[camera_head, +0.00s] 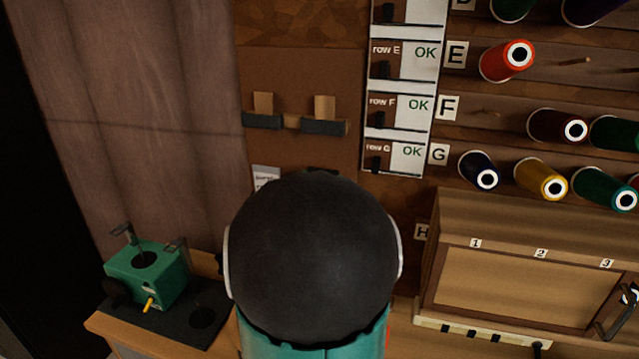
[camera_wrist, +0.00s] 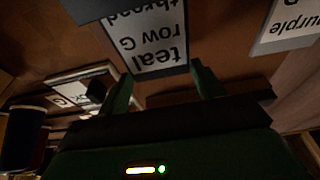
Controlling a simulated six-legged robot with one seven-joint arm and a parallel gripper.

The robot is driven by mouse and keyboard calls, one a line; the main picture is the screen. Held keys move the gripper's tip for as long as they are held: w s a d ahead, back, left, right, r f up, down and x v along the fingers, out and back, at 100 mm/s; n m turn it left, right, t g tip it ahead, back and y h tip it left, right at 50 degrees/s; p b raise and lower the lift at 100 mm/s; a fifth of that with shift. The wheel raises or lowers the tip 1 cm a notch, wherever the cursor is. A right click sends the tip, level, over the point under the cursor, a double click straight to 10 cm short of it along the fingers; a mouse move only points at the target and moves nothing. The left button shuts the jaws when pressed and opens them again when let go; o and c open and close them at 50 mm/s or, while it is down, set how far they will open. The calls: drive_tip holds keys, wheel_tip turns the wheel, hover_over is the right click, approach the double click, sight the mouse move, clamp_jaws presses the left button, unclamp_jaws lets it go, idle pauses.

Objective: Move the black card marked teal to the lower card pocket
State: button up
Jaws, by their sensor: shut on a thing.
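In the wrist view, the card marked teal (camera_wrist: 152,42) shows upside down, with a white face reading "teal row G thread". My gripper (camera_wrist: 162,74) has green fingers at both sides of the card's near edge and is shut on it. A dark grey piece (camera_wrist: 95,8) covers part of the "thread" line; it looks like a pocket front, but I cannot tell whether the card is inside it. In the head view my dark round arm link hides my gripper and the card. Two dark upper pockets (camera_head: 324,127) on the wall show above it.
A card marked purple (camera_wrist: 285,27) is at the right in the wrist view. A row-label board (camera_head: 398,105) and spools on pegs (camera_head: 540,178) are on the right in the head view. A green device (camera_head: 147,275) stands at lower left, and a wooden cabinet (camera_head: 520,290) at lower right.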

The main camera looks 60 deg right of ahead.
drive_tip(key=shift+f, duration=0.35)
idle(0.3)
drive_tip(key=o, duration=0.8)
